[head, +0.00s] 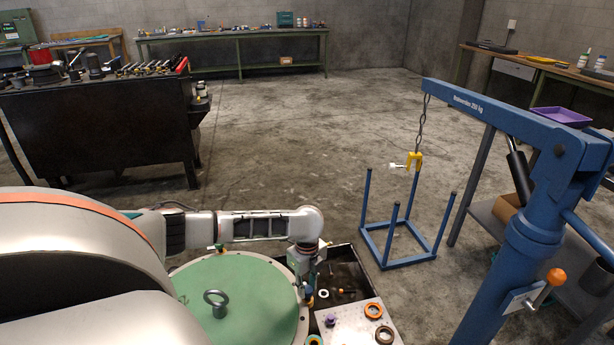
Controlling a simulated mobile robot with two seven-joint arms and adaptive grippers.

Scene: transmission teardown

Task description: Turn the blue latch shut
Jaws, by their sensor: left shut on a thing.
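My left gripper (306,287) points down at the right rim of the round green cover (240,300). It is shut on the small blue latch (309,299), which is mostly hidden by the fingers. I cannot tell the latch's angle from here. A green latch (215,247) shows at the cover's far rim, and an orange and teal latch (314,341) at its near right rim. A grey lifting eye (216,300) stands on the cover. My right gripper is not in view.
Right of the cover is a dark tray (347,265) with small parts, and a light plate (350,328) bearing rings and a purple part. The floor beyond is clear.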

